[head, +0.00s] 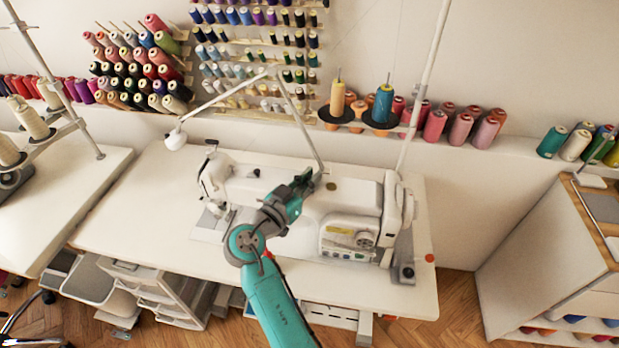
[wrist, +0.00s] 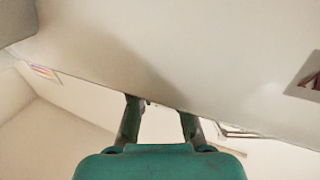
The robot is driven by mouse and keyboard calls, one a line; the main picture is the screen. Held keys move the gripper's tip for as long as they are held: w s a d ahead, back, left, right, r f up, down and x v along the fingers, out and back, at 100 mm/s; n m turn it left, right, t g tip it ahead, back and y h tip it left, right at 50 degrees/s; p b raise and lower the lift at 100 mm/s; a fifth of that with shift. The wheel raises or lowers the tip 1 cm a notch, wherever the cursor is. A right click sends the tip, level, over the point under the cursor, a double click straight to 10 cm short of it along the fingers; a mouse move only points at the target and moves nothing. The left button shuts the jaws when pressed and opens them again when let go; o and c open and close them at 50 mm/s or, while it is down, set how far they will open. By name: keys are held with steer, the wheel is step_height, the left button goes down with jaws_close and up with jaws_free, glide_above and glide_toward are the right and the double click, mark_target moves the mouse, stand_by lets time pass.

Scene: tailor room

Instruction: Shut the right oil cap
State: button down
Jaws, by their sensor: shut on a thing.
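The white sewing machine (head: 350,195) stands on the white table. My gripper (head: 305,180) reaches down over the middle of its top. In the wrist view my gripper (wrist: 160,108) has two dark green fingers, a little apart, with the tips at the machine's white body (wrist: 190,65). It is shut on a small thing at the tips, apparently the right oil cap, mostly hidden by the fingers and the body. A small round brownish spot (head: 331,186) shows on the machine's top just right of my gripper.
A white lamp arm (head: 300,115) rises close behind my gripper, with its lamp head (head: 175,139) at the left. A thread stand pole (head: 425,90) rises at the right. The white table (head: 130,215) has free room left of the machine.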

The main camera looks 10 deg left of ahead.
stand_by(0.3)
steer(key=c, duration=1.2)
jaws_free()
steer(key=shift+o, duration=0.2)
steer(key=v, duration=1.2)
steer(key=shift+f, duration=0.1)
